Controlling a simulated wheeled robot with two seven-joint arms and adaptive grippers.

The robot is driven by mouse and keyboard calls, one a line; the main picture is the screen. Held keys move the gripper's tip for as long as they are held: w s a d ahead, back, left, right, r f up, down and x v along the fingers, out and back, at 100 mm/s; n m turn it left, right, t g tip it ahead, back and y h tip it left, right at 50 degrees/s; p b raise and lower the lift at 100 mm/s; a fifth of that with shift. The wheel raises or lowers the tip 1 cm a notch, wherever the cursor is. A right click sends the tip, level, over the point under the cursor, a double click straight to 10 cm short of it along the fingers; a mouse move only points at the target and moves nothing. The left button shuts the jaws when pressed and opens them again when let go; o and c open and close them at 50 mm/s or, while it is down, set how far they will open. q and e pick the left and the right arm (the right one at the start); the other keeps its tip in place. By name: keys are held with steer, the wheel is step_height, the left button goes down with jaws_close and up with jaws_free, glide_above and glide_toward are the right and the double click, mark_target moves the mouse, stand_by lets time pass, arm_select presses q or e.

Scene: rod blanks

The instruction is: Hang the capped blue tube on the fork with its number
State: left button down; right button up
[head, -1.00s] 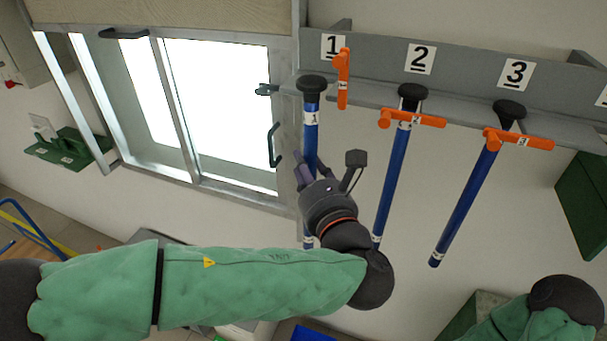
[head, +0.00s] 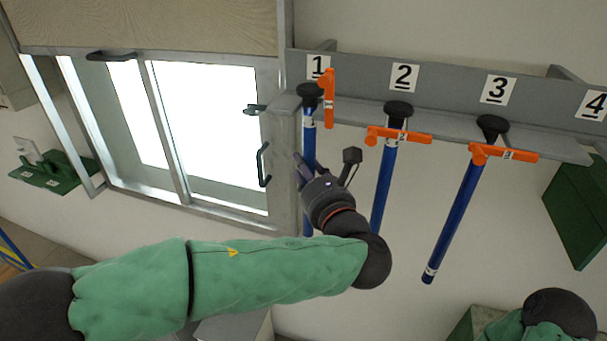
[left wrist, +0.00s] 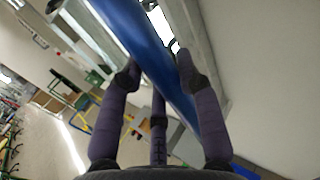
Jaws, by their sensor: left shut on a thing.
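The capped blue tube (head: 309,135) hangs upright at the left end of the grey rail, its black cap (head: 309,90) beside the orange latch (head: 328,97) under number 1 (head: 318,66). That latch stands upright in the picture. I cannot tell whether the cap rests on the fork. My left gripper (head: 304,170) is shut on the tube below the cap. In the left wrist view the tube (left wrist: 150,45) runs slanted between the fingers. My right gripper is out of view; only part of that arm shows at lower right.
Blue tubes hang under number 2 (head: 404,77) and number 3 (head: 497,88), with orange latches (head: 398,135) (head: 503,153) lying across them. A window (head: 200,130) with a grey frame is close left of the held tube. A green box (head: 578,210) is at far right.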

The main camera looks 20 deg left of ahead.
arm_select(q)
steer(key=shift+w, duration=0.8)
steer(key=shift+s+f+b, duration=0.1)
steer(key=shift+f+b, duration=0.2)
steer(key=shift+f, duration=0.3)
steer(key=c, duration=0.8)
jaws_free()
